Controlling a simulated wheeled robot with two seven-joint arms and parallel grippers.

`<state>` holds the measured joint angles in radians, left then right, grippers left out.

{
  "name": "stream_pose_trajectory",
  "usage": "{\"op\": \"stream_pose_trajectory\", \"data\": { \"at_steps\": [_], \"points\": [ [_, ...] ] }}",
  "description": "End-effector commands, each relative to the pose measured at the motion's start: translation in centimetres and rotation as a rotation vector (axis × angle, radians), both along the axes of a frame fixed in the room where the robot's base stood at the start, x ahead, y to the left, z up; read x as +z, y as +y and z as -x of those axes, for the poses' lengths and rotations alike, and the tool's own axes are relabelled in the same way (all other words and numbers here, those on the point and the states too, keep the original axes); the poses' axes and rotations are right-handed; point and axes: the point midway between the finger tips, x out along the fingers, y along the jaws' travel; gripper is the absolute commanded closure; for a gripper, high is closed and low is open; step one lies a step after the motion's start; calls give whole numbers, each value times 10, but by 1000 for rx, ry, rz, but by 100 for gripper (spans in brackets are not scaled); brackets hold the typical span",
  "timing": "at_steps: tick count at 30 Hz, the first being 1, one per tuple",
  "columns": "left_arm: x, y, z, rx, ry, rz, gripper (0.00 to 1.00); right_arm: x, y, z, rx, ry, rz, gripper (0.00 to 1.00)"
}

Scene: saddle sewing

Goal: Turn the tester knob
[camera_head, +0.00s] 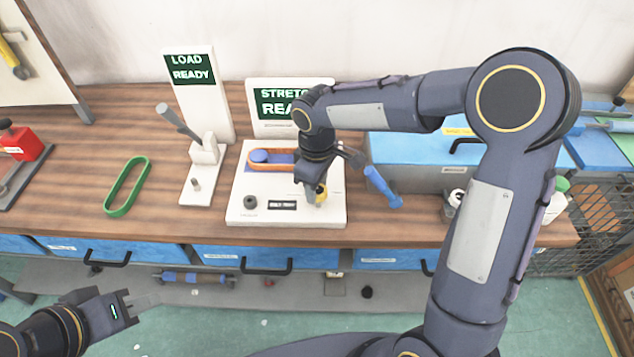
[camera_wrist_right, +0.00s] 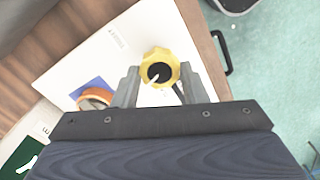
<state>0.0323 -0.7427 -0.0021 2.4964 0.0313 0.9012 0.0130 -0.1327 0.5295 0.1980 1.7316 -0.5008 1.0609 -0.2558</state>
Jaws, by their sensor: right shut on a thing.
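The tester is a white box (camera_head: 240,205) on the wooden bench, with a green screen (camera_head: 285,103) behind it reading "STRETC..." and "REA...", partly hidden by my right arm. Its yellow knob (camera_head: 321,190) is at the right of the panel; in the right wrist view the yellow knob (camera_wrist_right: 160,70) has a dark centre with a white mark. My right gripper (camera_head: 316,196) points down at the knob, its fingers on either side of it, shut on it. My left gripper (camera_head: 143,302) hangs low at the left, away from the bench; its finger gap is unclear.
An orange loop (camera_head: 268,167) with a blue piece lies on the tester's panel. Left of it stands a load station (camera_head: 192,70) reading "LOAD READY" with a grey lever (camera_head: 178,121). A green loop (camera_head: 128,186) lies on the bench. A blue case (camera_head: 425,170) stands right.

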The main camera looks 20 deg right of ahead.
Motion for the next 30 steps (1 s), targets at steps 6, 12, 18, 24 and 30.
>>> {"op": "stream_pose_trajectory", "data": {
  "at_steps": [6,12,18,24,30],
  "points": [
    [4,0,0,0,0,0,71,2,1,0,204,-2,-1,84],
    [8,0,0,0,0,0,71,2,1,1,374,-2,-1,84],
    [10,0,0,0,0,0,71,2,1,1,505,-3,-1,84],
    [12,0,0,0,0,0,71,1,1,1,587,-3,-1,84],
    [13,0,0,0,0,0,71,1,1,1,625,-5,-2,84]
  ]
}}
